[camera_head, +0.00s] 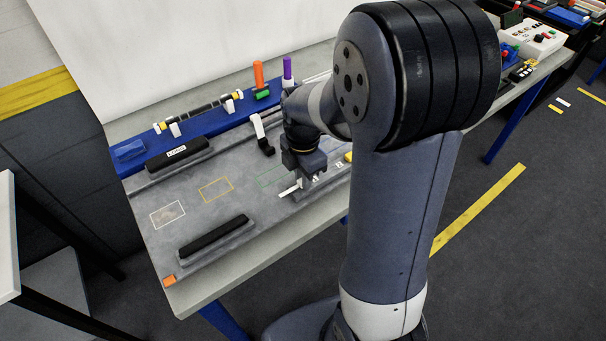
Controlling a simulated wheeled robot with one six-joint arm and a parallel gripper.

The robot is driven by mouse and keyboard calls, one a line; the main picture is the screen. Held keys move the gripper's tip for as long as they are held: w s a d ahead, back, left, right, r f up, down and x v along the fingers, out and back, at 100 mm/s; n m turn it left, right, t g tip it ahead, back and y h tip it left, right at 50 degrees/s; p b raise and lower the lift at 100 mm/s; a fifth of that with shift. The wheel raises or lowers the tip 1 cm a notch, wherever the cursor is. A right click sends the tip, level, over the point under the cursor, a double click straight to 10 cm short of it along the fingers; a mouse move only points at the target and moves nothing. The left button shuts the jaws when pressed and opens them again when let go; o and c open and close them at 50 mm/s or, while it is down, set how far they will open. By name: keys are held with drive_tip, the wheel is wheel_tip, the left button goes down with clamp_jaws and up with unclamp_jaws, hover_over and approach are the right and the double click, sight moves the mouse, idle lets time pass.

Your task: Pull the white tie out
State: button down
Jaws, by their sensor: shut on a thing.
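My gripper (304,181) is low over the right part of the grey board (200,238), with its jaws shut. A short, thin white strip (289,189), which looks like the white tie, sticks out to the left at the fingertips, close to the board. The jaws are shut on it, though the grip itself is small and partly hidden. My arm hides the rest of the board to the right, so I cannot tell how far the tie extends there.
A blue rail (133,152) at the back carries a dark rod (200,110), an orange peg (258,75) and a purple peg (288,68).

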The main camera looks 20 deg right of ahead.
drive_tip(key=shift+r+p, duration=1.5)
drive_tip(key=shift+r, duration=0.45)
